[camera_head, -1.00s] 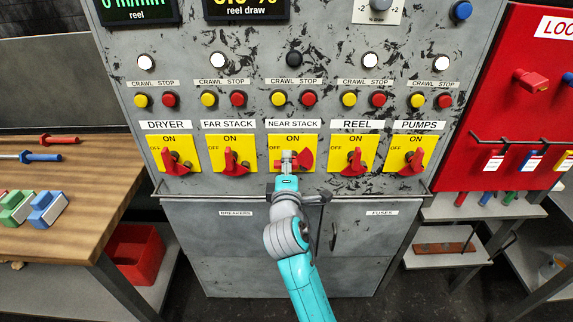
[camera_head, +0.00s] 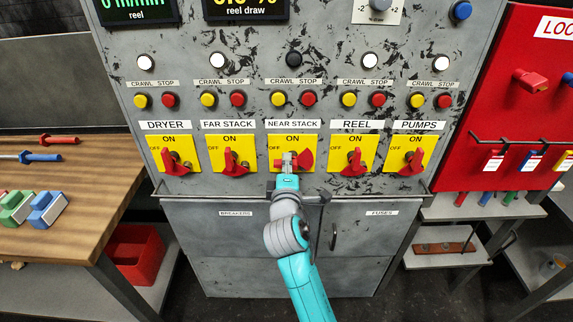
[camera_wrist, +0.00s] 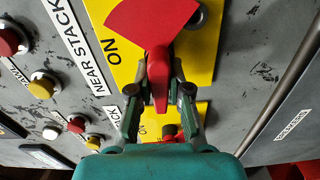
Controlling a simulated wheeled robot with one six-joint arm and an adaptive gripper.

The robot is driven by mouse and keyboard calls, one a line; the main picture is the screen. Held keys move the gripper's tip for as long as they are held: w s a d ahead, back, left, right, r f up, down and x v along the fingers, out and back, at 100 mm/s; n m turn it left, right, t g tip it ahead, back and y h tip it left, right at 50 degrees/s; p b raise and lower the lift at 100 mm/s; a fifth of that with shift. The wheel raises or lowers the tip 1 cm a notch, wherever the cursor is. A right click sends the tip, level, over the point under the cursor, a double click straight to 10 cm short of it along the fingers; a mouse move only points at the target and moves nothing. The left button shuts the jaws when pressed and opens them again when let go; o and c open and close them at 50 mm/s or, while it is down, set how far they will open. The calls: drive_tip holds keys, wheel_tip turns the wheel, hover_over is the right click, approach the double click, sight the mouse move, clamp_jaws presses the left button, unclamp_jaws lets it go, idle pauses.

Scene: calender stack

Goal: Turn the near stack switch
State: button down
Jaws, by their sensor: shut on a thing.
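The near stack switch (camera_head: 307,159) is a red rotary switch on a yellow plate (camera_head: 292,140) under the NEAR STACK label. Its red handle (camera_wrist: 158,72) lies about sideways, pointing left to the OFF side, with a red fan-shaped part on the right. My gripper (camera_head: 288,160) is at the switch, in front of its middle. In the wrist view my gripper (camera_wrist: 160,90) has one finger on each side of the handle and is shut on it. The fingers hide part of the switch in the head view.
The far stack switch (camera_head: 230,162) and reel switch (camera_head: 354,162) stand close on either side. Yellow crawl and red stop buttons sit above. The lamp above near stack (camera_head: 294,60) is dark; the other lamps are lit. A rail (camera_head: 230,196) runs below the switches.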

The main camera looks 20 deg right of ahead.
drive_tip(key=m, duration=0.4)
drive_tip(key=shift+r, duration=0.25)
drive_tip(key=m, duration=0.4)
drive_tip(key=shift+s+d+r+m, duration=0.1)
drive_tip(key=shift+d+r+m, duration=0.15)
drive_tip(key=shift+m, duration=0.05)
drive_tip(key=m, duration=0.4)
drive_tip(key=shift+d+r+m, duration=0.15)
drive_tip(key=shift+d+m, duration=0.1)
drive_tip(key=shift+m, duration=0.05)
drive_tip(key=shift+s+d+m, duration=0.1)
drive_tip(key=shift+d+m, duration=0.05)
drive_tip(key=shift+m, duration=0.85)
drive_tip(key=shift+s+d+m, duration=0.1)
drive_tip(key=shift+m, duration=0.9)
drive_tip(key=c, duration=1.1)
unclamp_jaws()
drive_tip(key=v, duration=1.2)
